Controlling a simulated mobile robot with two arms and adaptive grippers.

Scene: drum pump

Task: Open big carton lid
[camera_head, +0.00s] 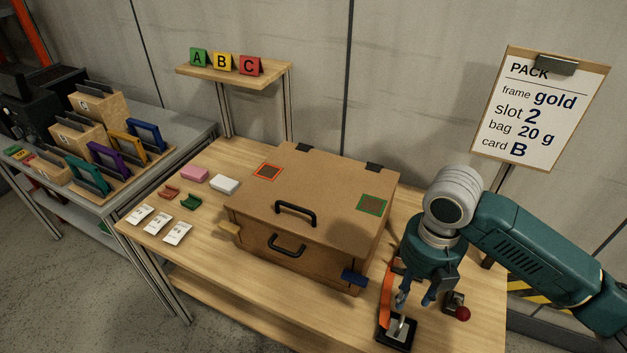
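The big carton (285,239) stands in the middle of the wooden table. Its brown lid (325,197) lies flat and closed on top. A black handle (296,209) is on the lid near its front edge, and a second black handle (287,247) is on the front face. Two black hinges sit at the lid's back edge. My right gripper (414,300) points down to the right of the carton, above a small black tray (397,338). Its blue fingers look apart, with nothing clearly held between them. It is clear of both handles. My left gripper is out of view.
A blue tab (354,278) sticks out at the carton's front right. An orange strip (387,291) and a red knob (462,313) are close to my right gripper. White packets (158,226) and colored blocks (194,174) lie left of the carton. A pack sign (540,108) stands behind.

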